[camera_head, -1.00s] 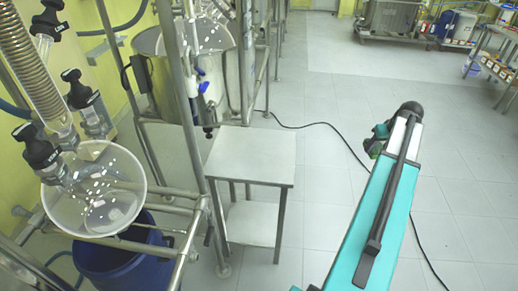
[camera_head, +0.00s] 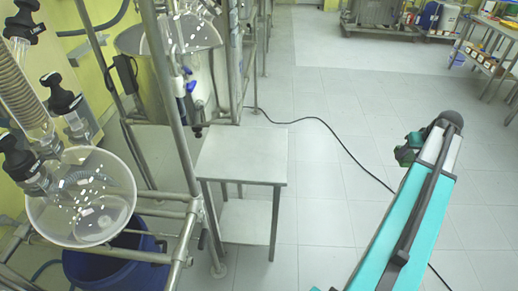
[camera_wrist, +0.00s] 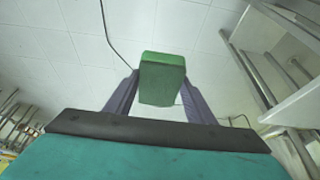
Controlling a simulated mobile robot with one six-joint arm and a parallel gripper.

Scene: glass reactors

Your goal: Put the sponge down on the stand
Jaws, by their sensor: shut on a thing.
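A green block-shaped sponge (camera_wrist: 162,78) sits between the two grey-purple fingers of my gripper (camera_wrist: 160,92) in the wrist view. The fingers are shut on its sides, and it is clear of any surface. In the head view a small green patch of it (camera_head: 408,148) shows beside the far end of my arm; the fingers are mostly hidden there. The stand (camera_head: 243,154) is a small square metal table with a lower shelf, left of my arm. Its top is bare. The sponge is right of the stand in the picture, over open floor.
A glass reactor vessel (camera_head: 80,197) on a metal pipe frame stands left of the stand, with a blue bucket (camera_head: 115,262) below. A black cable (camera_head: 335,140) runs across the floor. Shelving (camera_head: 480,45) stands far right. Floor right of the stand is open.

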